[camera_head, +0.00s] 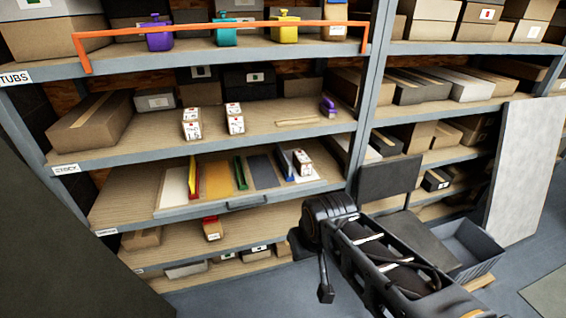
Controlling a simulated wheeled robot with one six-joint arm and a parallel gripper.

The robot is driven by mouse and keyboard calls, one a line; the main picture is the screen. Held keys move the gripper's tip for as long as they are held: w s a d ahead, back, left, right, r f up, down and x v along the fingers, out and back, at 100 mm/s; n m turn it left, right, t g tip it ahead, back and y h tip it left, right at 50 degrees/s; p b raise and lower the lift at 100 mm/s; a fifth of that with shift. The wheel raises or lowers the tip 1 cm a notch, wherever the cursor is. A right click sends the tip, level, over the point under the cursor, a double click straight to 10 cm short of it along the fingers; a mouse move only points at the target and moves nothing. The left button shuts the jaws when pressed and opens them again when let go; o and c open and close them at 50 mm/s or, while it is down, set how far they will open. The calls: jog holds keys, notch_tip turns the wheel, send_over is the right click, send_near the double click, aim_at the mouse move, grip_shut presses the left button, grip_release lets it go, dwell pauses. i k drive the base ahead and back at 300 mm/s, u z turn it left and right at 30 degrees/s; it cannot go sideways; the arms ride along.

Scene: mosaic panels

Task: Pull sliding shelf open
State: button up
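The sliding shelf (205,210) is a flat tray with a grey front edge on the middle level of the left rack. My arm reaches in from the lower right. The dark end of my arm, with my gripper (325,288), hangs to the right of the handle and below it, apart from it. The fingers are too dark and small to tell open from shut.
An orange bar frame (225,27) spans the top level in front of colourful bottles. A grey upright post (368,100) stands right of the tray. A dark bin (465,245) and a leaning pale board (525,170) are at the right. Floor in front of the left rack looks clear.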

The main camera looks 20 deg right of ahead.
aim_at(226, 178)
jog(key=u, duration=2.5)
jog(key=k, duration=1.15)
jog(key=z, duration=1.5)
jog(key=i, duration=1)
jog(key=u, duration=0.85)
jog(key=i, duration=0.3)
jog(key=u, duration=0.2)
